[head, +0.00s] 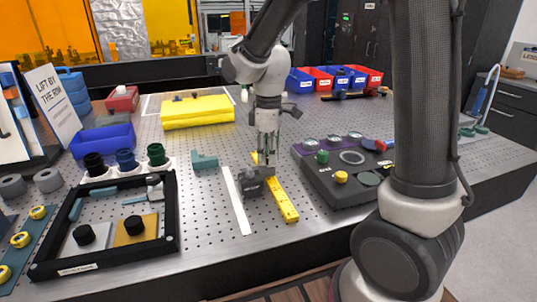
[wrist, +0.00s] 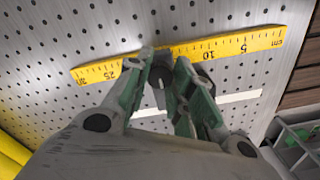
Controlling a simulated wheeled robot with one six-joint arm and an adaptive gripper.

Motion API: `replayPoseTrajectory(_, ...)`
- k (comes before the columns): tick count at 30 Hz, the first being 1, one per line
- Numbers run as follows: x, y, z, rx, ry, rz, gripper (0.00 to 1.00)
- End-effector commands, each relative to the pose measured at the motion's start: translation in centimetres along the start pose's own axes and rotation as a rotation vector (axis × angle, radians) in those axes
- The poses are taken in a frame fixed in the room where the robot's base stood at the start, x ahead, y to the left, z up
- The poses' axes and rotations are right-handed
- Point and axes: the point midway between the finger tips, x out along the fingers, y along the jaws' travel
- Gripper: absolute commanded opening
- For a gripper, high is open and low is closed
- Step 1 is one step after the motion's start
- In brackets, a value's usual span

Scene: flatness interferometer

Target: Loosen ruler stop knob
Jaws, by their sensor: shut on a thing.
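The yellow ruler (head: 283,200) lies on the perforated metal table and also shows in the wrist view (wrist: 103,70), with its cm marks readable. A grey stop (head: 251,184) sits at the ruler's left side in the head view. My gripper (head: 267,160) points down over the ruler and stop. In the wrist view my gripper (wrist: 163,78) has its green-grey fingers closed around the dark stop knob (wrist: 160,74), beside the ruler's middle. The fingers hide much of the knob and stop.
A white strip (head: 236,201) lies left of the ruler. A dark panel with knobs and discs (head: 325,187) stands close on the right. A black-framed tray (head: 165,254) is at front left, and a teal angled piece (head: 204,161) lies behind the strip.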

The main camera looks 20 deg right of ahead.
Motion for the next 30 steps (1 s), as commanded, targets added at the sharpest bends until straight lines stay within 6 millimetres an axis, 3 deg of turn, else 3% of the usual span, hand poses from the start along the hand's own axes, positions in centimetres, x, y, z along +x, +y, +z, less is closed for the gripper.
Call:
replayPoseTrajectory(1, -0.1, 0.1, 0.0, 0.000, 0.001, 0.002, 0.00)
replayPoseTrajectory(2, -0.1, 0.1, 0.0, 0.000, 0.001, 0.002, 0.27)
replayPoseTrajectory(5, -0.1, 0.1, 0.0, 0.000, 0.001, 0.002, 0.45)
replayPoseTrajectory(17, -0.6, 0.0, 0.0, 0.001, 0.001, 0.001, 0.46)
replayPoseTrajectory(30, -9.4, 0.1, -0.1, 0.001, 0.003, 0.003, 0.46)
